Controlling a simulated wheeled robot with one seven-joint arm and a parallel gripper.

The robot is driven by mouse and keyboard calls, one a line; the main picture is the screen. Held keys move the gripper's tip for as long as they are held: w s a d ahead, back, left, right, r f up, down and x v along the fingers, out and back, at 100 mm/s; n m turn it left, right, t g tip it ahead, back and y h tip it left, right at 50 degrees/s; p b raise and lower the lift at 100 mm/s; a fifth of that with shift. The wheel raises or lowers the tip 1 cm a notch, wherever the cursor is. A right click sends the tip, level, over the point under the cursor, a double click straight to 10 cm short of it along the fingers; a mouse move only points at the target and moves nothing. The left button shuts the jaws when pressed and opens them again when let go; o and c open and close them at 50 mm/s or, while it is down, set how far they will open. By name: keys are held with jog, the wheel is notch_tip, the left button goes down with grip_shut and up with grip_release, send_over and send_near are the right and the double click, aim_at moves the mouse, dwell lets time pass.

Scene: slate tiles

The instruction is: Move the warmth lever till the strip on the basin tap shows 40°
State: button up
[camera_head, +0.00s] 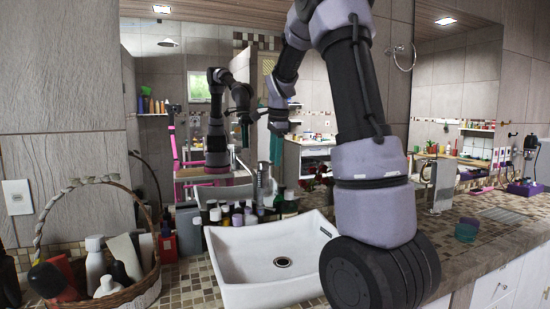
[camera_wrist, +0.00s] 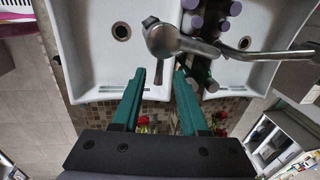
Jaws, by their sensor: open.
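The basin tap (camera_head: 263,180) is a grey metal column at the back of the white basin (camera_head: 228,267). In the wrist view the tap (camera_wrist: 163,40) has a rounded metal head, with a small dark piece at its upper left. I cannot make out for certain which part is the warmth lever. The strip and its reading cannot be read in either view. My gripper (camera_wrist: 159,74) has two green fingers, apart and empty, with the tap head just beyond their tips. I see no clear contact.
Several bottles with dark and purple caps (camera_head: 238,215) crowd the counter beside the basin. A wicker basket (camera_head: 140,288) with bottles stands at the left. A mirror behind the counter doubles the basin and my arm. A teal cup (camera_head: 466,230) is at the right.

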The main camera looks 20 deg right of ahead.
notch_tip(320, 180, up, 10)
jog(key=s, duration=0.2)
jog(key=shift+r, duration=0.15)
jog(key=shift+s, duration=0.1)
